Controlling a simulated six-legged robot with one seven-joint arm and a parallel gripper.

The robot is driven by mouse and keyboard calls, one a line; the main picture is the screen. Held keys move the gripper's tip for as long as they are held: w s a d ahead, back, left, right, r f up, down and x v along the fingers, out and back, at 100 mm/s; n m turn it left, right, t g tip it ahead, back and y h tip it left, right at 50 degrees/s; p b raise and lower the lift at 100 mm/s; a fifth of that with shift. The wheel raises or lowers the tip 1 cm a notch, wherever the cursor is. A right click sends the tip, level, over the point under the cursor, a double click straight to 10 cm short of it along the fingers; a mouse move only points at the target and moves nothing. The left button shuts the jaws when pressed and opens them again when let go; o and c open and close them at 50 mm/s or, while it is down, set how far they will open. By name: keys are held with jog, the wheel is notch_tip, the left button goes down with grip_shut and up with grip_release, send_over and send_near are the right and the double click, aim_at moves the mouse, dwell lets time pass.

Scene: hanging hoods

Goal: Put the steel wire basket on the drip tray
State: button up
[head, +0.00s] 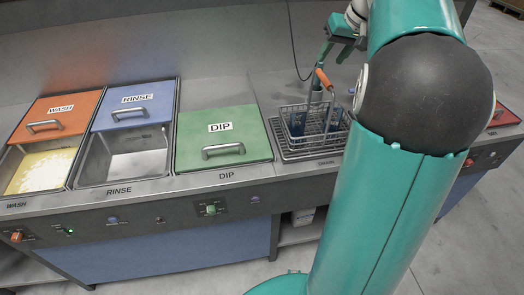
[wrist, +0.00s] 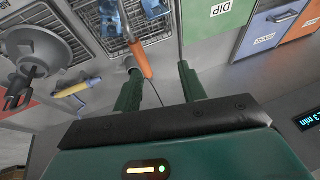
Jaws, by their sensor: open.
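The steel wire basket (head: 334,141) holds blue pieces and has an upright hanger with an orange grip (head: 323,78). It appears to stand on the ribbed drip tray (head: 285,151) at the DRAIN label, right of the dip tank. The wrist view shows part of the basket (wrist: 136,22) and the orange grip (wrist: 141,60) near the fingertips. My gripper (wrist: 158,70) is open. In the head view my gripper (head: 326,50) is just above the grip, apart from the basket body. I cannot tell whether a finger touches the grip.
The wash lid (head: 58,115) and rinse lid (head: 133,106) are slid back, showing yellow liquid (head: 42,170) and a grey bath (head: 128,165). The green dip lid (head: 222,138) is shut. A grey cone-shaped object (wrist: 38,50) and a yellow handle (wrist: 72,89) are left in the wrist view.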

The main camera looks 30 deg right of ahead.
jog(key=s+a+f+n, duration=0.1)
jog(key=s+a, duration=0.3)
jog(key=a, duration=0.7)
jog(key=s+a+n, duration=0.1)
jog(key=s+a, duration=0.2)
jog(key=a, duration=0.8)
jog(key=s+a+f+n+t+h, duration=0.1)
jog(key=s+a+f, duration=0.7)
jog(key=s+a, duration=0.3)
jog(key=shift+s+f+n, duration=0.25)
jog(key=shift+s+n, duration=0.05)
jog(key=shift+s, duration=0.25)
jog(key=shift+a, duration=0.1)
